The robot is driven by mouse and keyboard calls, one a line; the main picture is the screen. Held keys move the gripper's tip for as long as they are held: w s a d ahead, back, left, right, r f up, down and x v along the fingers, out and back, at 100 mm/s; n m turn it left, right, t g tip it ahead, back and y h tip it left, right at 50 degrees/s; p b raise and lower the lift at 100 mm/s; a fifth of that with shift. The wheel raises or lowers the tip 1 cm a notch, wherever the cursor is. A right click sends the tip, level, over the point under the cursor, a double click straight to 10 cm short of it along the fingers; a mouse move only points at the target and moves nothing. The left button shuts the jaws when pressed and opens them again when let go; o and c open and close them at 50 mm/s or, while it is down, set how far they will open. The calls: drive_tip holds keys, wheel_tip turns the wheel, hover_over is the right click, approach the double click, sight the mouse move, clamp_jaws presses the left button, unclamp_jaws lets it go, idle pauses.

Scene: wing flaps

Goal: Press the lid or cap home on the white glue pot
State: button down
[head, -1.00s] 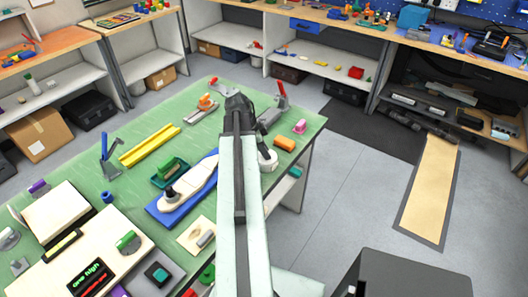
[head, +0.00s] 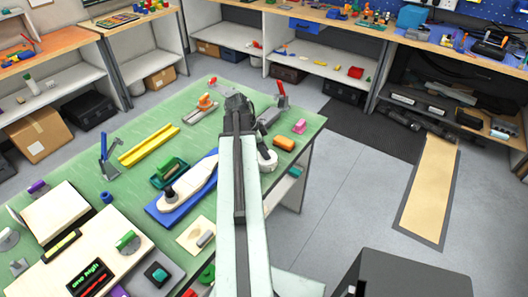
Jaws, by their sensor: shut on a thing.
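My gripper (head: 238,104) is over the far right part of the green table, seen from behind along my pale arm. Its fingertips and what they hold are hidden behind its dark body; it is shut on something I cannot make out. A white round thing (head: 269,161) stands on the table just right of my arm, partly covered by it. It may be the white glue pot, but I cannot tell for sure. No lid or cap can be made out.
On the green table (head: 122,178), a white wing-shaped part lies on a blue fixture (head: 166,214) left of my arm. A yellow channel (head: 149,145) lies at the left.

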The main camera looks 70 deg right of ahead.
drive_tip(key=shift+f, duration=0.1)
idle(0.7)
drive_tip(key=c, duration=0.6)
unclamp_jaws()
wheel_tip(320, 180, up, 7)
drive_tip(key=p, duration=0.7)
clamp_jaws()
idle(1.3)
